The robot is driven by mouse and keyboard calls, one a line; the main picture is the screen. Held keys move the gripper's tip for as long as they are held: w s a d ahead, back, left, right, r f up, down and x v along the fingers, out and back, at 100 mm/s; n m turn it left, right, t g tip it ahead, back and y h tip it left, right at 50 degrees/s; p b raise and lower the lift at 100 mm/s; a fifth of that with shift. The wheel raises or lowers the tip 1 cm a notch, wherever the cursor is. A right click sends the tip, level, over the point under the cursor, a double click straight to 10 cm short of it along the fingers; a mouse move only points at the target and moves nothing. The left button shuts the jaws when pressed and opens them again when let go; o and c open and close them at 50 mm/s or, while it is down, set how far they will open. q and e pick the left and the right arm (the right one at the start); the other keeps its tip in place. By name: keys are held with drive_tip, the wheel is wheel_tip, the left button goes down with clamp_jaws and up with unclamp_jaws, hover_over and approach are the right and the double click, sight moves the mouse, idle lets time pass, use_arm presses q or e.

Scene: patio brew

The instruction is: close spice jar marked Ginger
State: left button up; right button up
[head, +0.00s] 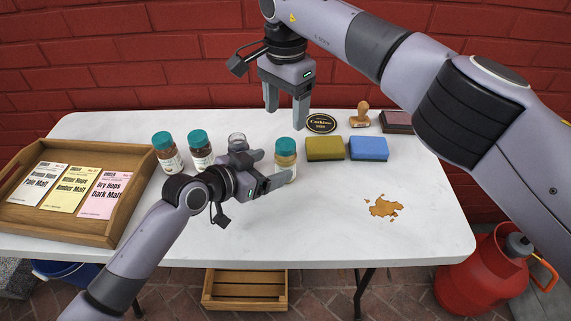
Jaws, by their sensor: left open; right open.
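A jar with yellowish contents (286,160) stands upright on the white table with a teal lid (286,146) on its top; I cannot tell how tightly the lid sits. My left gripper (274,168) is open, its fingers pointing right at this jar's body, partly hiding it. My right gripper (286,116) is open and empty, pointing down above and behind the jar. Two more teal-lidded jars, one at the left (166,155) and one beside it (201,152), hold darker contents. A clear-topped jar (237,141) is mostly hidden behind my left gripper. The labels are too small to read.
A wooden tray (120,149) with several cards stands at left. A green sponge (324,148), a blue sponge (368,148), a round black sign (321,123), a wooden stamp (360,115) and an ink pad (396,121) lie right. A brown spill (383,207) marks the front right.

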sight(278, 164)
use_arm(q)
drive_tip(key=shift+x, duration=3)
clamp_jaws()
use_arm(e)
drive_tip(key=m, duration=0.9)
drive_tip(key=shift+f, duration=0.1)
drive_tip(key=shift+f, duration=3.95)
drive_tip(key=shift+c, duration=0.4)
